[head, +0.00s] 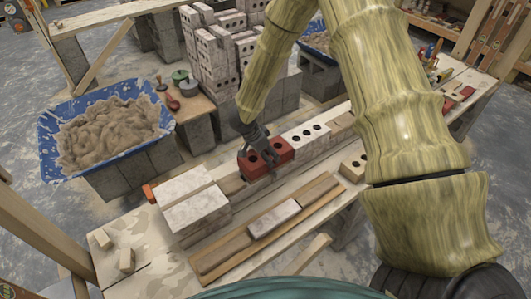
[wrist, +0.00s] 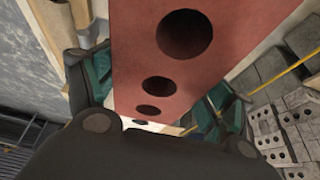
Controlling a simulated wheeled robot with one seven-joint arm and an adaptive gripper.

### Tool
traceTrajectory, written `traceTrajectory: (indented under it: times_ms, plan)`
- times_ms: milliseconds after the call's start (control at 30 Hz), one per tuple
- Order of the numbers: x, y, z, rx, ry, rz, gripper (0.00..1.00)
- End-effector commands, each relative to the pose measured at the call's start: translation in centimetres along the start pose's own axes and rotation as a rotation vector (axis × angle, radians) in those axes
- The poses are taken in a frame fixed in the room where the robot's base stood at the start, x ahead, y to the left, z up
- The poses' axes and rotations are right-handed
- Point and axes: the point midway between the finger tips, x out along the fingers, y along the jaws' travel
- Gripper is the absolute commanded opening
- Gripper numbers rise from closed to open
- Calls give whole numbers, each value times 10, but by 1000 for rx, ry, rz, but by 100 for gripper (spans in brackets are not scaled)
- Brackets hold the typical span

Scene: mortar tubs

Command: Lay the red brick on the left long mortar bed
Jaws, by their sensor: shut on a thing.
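The red brick (head: 278,153) has round holes in its top and is held between the fingers of my gripper (head: 262,156). In the wrist view the red brick (wrist: 140,60) fills the middle, holes facing the camera, with a dark, green-padded finger on each side. In the head view the brick is over or on the row of brown mortar (head: 233,185), between large white blocks (head: 190,206) on the left and a white holed brick (head: 306,138) on the right. I cannot tell whether its underside touches the mortar. My gripper hides part of the brick.
A nearer wooden strip with mortar (head: 223,253) carries a pale brick (head: 274,218). A tan holed brick (head: 353,163) stands to the right. A blue tub (head: 50,150) of mortar and stacked white bricks (head: 208,55) are behind. Small wood pieces (head: 126,260) lie at the front left.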

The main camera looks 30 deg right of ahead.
Motion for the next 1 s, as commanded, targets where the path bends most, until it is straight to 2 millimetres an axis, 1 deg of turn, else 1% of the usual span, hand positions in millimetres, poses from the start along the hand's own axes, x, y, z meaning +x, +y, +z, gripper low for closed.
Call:
traceTrajectory:
  times_ms: [700,733,800,833,1000]
  plan:
    - [3,-1,1,1,1,-2,10]
    - [3,-1,1,1,1,-2,84]
    - [3,-1,1,1,1,-2,96]
    - [3,-1,1,1,1,-2,100]
    - [4,-1,2,0,0,-1,100]
